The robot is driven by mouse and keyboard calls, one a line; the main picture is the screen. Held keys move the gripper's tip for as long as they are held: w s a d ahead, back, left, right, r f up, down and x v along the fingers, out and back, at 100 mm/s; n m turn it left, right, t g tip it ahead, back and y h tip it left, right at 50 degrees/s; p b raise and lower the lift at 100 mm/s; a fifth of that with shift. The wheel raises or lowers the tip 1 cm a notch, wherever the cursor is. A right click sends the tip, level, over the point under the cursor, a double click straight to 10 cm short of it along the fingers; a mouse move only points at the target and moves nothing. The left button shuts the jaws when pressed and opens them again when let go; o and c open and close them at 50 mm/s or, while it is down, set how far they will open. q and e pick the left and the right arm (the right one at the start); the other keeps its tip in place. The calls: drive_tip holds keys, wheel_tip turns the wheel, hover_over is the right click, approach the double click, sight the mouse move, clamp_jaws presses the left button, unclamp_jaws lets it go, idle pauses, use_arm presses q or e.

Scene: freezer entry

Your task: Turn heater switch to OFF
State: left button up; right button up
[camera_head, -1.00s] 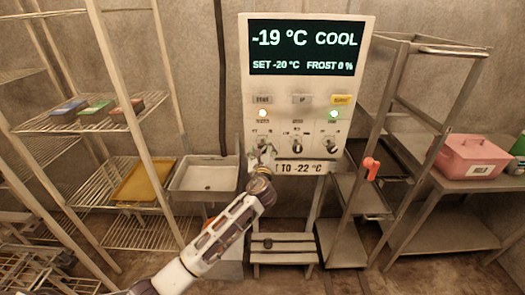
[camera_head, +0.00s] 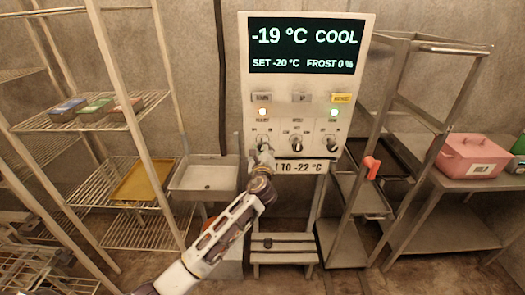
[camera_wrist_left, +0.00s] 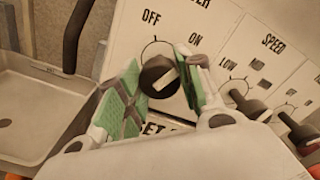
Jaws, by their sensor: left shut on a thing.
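The heater switch is a dark round knob (camera_wrist_left: 158,77) in the left wrist view, with OFF and ON printed around it. Its pale pointer stripe slants up and right, toward the ON side. In the head view this knob (camera_head: 262,140) is the left one of three on the white control panel (camera_head: 245,100). My left gripper (camera_wrist_left: 160,88) has its green-padded fingers on either side of the knob and is shut on it. The gripper (camera_head: 264,151) also shows at the panel's lower left in the head view. My right gripper is not in view.
The panel display (camera_head: 304,46) reads -19 °C COOL. The SPEED knob (camera_wrist_left: 247,100) is close beside my gripper. A grey sink (camera_head: 204,178) lies left.

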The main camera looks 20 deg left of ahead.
use_arm(q)
drive_tip(key=n+b, duration=0.1)
drive_tip(key=n, duration=0.1)
drive_tip(key=shift+n, duration=0.3)
drive_tip(key=n+b, duration=0.2)
drive_tip(key=n, duration=0.2)
drive_tip(key=shift+f+n, duration=0.1)
drive_tip(key=shift+n, duration=0.2)
drive_tip(key=shift+n+b, duration=0.55)
drive_tip(key=shift+n, duration=1.25)
drive_tip(key=shift+n+b, duration=0.4)
drive_tip(key=shift+n, duration=0.1)
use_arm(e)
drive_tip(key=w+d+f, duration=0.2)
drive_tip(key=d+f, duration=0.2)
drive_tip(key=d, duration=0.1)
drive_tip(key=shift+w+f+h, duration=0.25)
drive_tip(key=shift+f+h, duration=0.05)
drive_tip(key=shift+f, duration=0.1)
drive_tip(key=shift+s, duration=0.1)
